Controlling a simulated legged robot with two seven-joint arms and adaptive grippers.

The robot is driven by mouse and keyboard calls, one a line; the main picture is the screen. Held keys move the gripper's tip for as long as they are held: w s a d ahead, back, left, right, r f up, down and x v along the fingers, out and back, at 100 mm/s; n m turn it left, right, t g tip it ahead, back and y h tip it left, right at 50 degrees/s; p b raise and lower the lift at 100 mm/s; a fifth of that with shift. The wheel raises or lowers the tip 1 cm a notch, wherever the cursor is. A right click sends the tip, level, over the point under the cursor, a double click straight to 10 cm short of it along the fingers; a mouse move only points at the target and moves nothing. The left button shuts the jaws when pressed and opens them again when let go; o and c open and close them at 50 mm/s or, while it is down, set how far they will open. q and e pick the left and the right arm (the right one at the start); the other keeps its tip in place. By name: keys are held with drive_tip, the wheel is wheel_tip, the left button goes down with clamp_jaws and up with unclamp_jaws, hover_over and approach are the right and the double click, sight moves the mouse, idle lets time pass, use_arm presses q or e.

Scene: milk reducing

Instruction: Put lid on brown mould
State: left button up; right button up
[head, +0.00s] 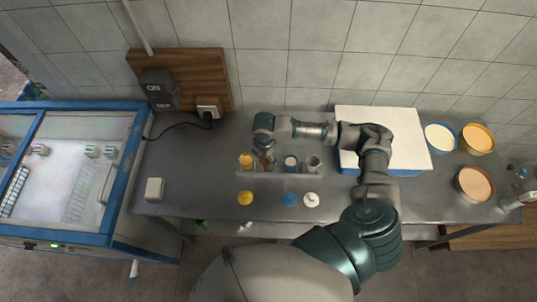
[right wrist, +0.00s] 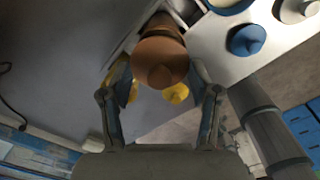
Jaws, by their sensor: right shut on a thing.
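The brown mould (head: 267,160) stands in a row of moulds on the table, directly below my right gripper (head: 264,148). In the right wrist view, my right gripper (right wrist: 162,80) is shut on the brown lid (right wrist: 160,62), with its round knob towards the camera. The brown mould (right wrist: 158,27) shows behind the lid, lined up with it or nearly so. I cannot tell whether lid and mould touch. In the head view the gripper hides the lid. My left gripper is not in view.
A yellow mould (head: 245,161), a blue-and-white mould (head: 291,162) and a grey mould (head: 313,163) share the row. Yellow (head: 245,198), blue (head: 289,199) and white (head: 311,200) lids lie in front. A white-topped box (head: 405,140) and several bowls stand right.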

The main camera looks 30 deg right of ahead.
drive_tip(key=shift+a, duration=0.4)
drive_tip(key=shift+a+r, duration=0.2)
drive_tip(key=shift+a, duration=0.45)
drive_tip(key=shift+d+f, duration=0.1)
drive_tip(key=shift+d, duration=0.5)
drive_tip(key=shift+d+f, duration=0.2)
drive_tip(key=shift+d, duration=0.6)
drive_tip(key=shift+a+r+p, duration=0.1)
drive_tip(key=shift+a+p, duration=0.25)
drive_tip(key=shift+p, duration=0.05)
drive_tip(key=shift+d, duration=0.1)
drive_tip(key=shift+d+f+p, duration=0.2)
drive_tip(key=shift+d+p, duration=0.1)
drive_tip(key=shift+d, duration=0.55)
drive_tip(key=shift+d+f, duration=0.1)
drive_tip(key=shift+d, duration=0.25)
drive_tip(key=shift+a, duration=0.45)
drive_tip(key=shift+d+p, duration=0.15)
drive_tip(key=shift+p, duration=0.15)
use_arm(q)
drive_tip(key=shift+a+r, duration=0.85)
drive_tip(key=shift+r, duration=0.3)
use_arm(e)
drive_tip(key=shift+a, duration=0.25)
